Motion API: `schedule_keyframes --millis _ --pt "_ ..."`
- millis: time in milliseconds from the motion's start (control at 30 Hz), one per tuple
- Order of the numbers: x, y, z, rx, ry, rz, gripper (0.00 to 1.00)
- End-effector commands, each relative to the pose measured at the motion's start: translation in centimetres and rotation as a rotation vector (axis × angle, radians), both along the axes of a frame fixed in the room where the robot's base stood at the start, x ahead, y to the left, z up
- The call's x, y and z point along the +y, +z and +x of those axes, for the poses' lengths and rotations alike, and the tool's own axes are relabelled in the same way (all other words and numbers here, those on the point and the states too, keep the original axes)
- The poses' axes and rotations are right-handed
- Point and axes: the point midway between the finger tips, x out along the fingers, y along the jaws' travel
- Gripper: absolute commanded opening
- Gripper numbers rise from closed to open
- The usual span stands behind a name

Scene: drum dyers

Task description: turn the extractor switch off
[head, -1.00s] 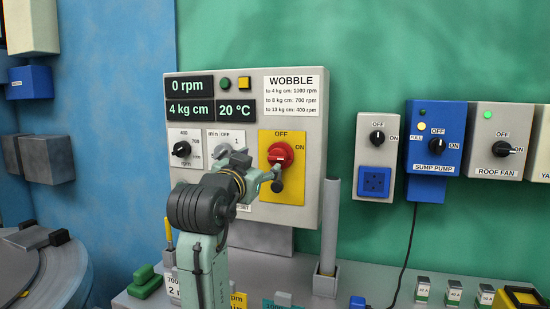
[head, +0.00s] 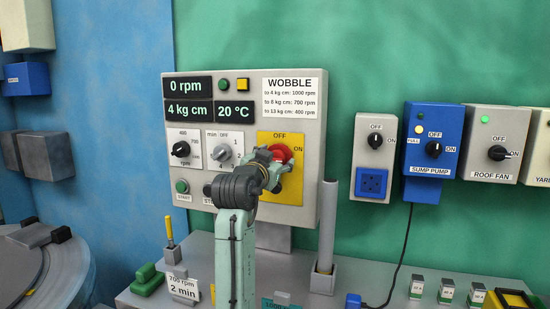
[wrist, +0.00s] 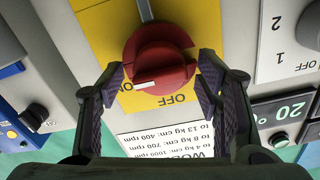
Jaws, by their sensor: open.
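The extractor switch is a red rotary knob (head: 281,151) on a yellow plate (head: 292,185) marked OFF at the top and ON at the right, on the grey control panel (head: 310,150). In the wrist view, seen upside down, the knob (wrist: 160,55) has a white mark pointing to the ON side. My gripper (wrist: 160,78) is open, with one finger on each side of the knob's near part. Whether the fingers touch it is unclear. In the head view, my gripper (head: 272,162) covers the knob's lower left part.
The panel also carries an rpm knob (head: 180,149) and a min knob (head: 220,152). To the right are a small switch box (head: 374,139), the blue sump pump box (head: 433,148) and the roof fan box (head: 497,152). A grey upright post (head: 327,222) stands close right of the panel.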

Motion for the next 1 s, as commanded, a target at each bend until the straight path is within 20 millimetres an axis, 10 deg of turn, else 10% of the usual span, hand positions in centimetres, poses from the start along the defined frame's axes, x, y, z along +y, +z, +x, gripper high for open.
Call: schedule_keyframes --millis 1000 --pt "-0.01 0.00 -0.05 0.002 0.000 -0.006 0.11"
